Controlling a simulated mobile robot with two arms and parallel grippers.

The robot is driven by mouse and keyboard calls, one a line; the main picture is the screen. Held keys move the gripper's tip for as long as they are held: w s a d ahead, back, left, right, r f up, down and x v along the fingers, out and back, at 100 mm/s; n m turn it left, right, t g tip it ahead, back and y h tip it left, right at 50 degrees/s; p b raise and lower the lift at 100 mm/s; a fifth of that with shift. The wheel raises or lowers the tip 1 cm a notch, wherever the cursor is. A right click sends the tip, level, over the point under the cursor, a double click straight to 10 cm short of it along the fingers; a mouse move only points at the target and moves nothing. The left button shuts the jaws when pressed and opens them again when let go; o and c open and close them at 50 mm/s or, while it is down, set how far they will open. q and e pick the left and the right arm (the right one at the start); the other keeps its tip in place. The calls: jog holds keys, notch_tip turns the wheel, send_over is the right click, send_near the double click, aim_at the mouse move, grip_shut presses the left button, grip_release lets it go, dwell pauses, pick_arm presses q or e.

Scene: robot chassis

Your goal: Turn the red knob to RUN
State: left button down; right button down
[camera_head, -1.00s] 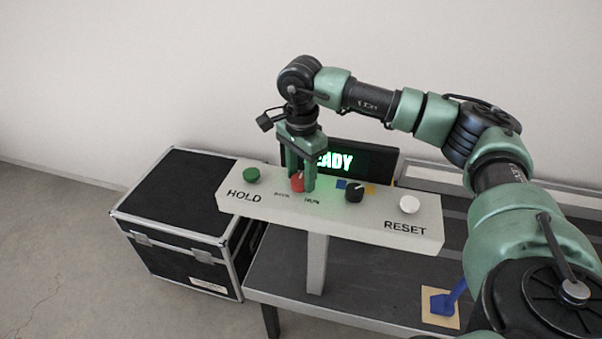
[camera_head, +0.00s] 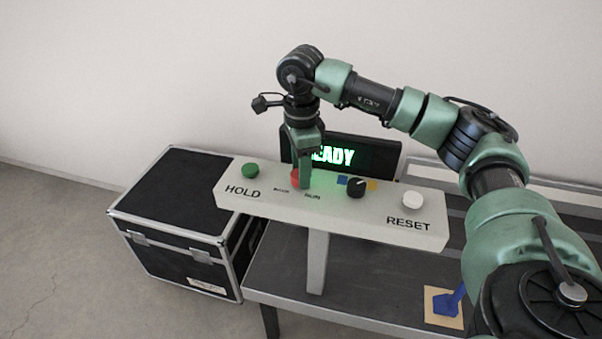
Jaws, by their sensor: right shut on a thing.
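The red knob (camera_head: 295,178) sits on the pale control panel (camera_head: 260,205), left of its middle. Small lettering lies in front of it, with RUN on the right; the left label is too small to read surely. My right gripper (camera_head: 302,180) points down from above and is shut on the red knob. Its fingers hide much of the knob, so its pointer direction cannot be told. My left gripper is not in view.
The panel also bears a green button (camera_head: 251,171) by HOLD, a black knob (camera_head: 356,188) with blue and yellow marks, and a white button (camera_head: 412,200) by RESET. A display (camera_head: 350,156) stands behind. A black case (camera_head: 175,220) stands left; a blue object (camera_head: 446,302) lies right.

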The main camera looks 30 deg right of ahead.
jog(key=m+b, duration=0.1)
jog(key=m, duration=0.2)
jog(key=shift+m, duration=0.3)
jog(key=shift+s+m+b, duration=0.1)
jog(key=shift+m+b, duration=0.25)
jog(key=shift+m, duration=1.15)
jog(key=c, duration=0.9)
grip_release()
jog(key=shift+r, duration=0.1)
